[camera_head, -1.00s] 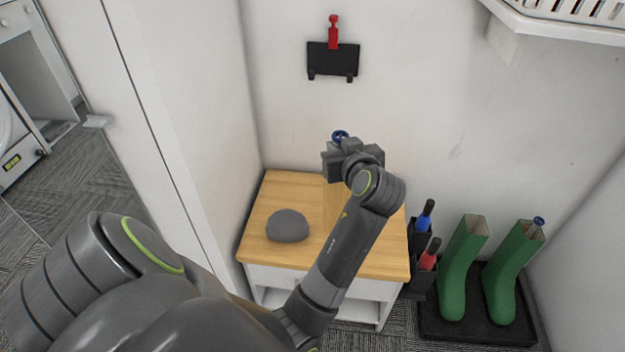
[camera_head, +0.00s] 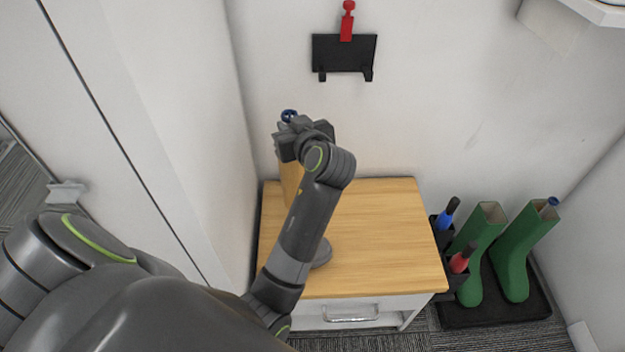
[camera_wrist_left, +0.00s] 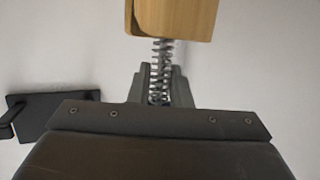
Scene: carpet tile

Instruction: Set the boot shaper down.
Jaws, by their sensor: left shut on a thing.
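The boot shaper has a wooden block (camera_head: 291,178), a metal spring and a blue knob (camera_head: 289,116). My left gripper (camera_head: 287,137) is shut on it around the spring, just below the knob. The block hangs down over the back left of the wooden-topped cabinet (camera_head: 375,235); I cannot tell whether it touches the top. In the left wrist view, the spring (camera_wrist_left: 161,62) sits between the fingers (camera_wrist_left: 160,88), and the wooden block (camera_wrist_left: 175,18) extends beyond them. My right gripper is not in view.
A grey rounded object (camera_head: 321,254) on the cabinet is partly hidden by my left arm. The right of the top is clear. Green boots (camera_head: 522,255) stand on a black tray (camera_head: 480,316) beside a black holder. A black wall rack (camera_head: 344,56) holds a red item.

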